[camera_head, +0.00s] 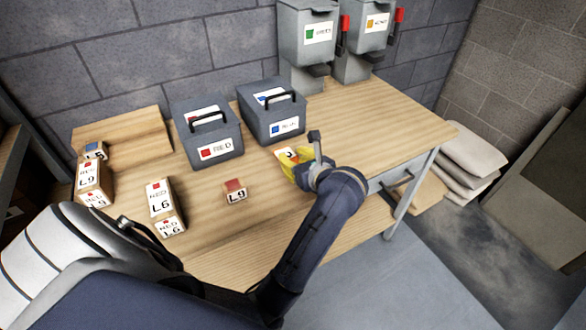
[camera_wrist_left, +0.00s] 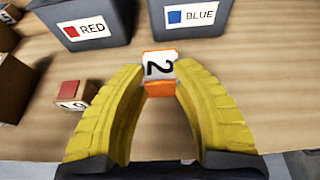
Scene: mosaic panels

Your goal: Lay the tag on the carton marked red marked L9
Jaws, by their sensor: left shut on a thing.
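The carton marked RED L9 (camera_head: 90,173) stands at the left of the table, with a red patch on its label. A small block tag with a red top and L9 on its front (camera_head: 235,191) lies in the middle of the table; it also shows in the left wrist view (camera_wrist_left: 70,88), left of my fingers. My left gripper (camera_head: 293,160) has yellow fingers and is right of that tag. It is shut on an orange block with a white face (camera_wrist_left: 160,70), marked with what looks like a sideways 2. My right gripper is out of view.
A carton marked RED L6 (camera_head: 160,195) stands between the L9 carton and the red tag. Grey RED (camera_head: 215,150) and BLUE (camera_head: 285,128) boxes stand at the back. The table's right side is clear.

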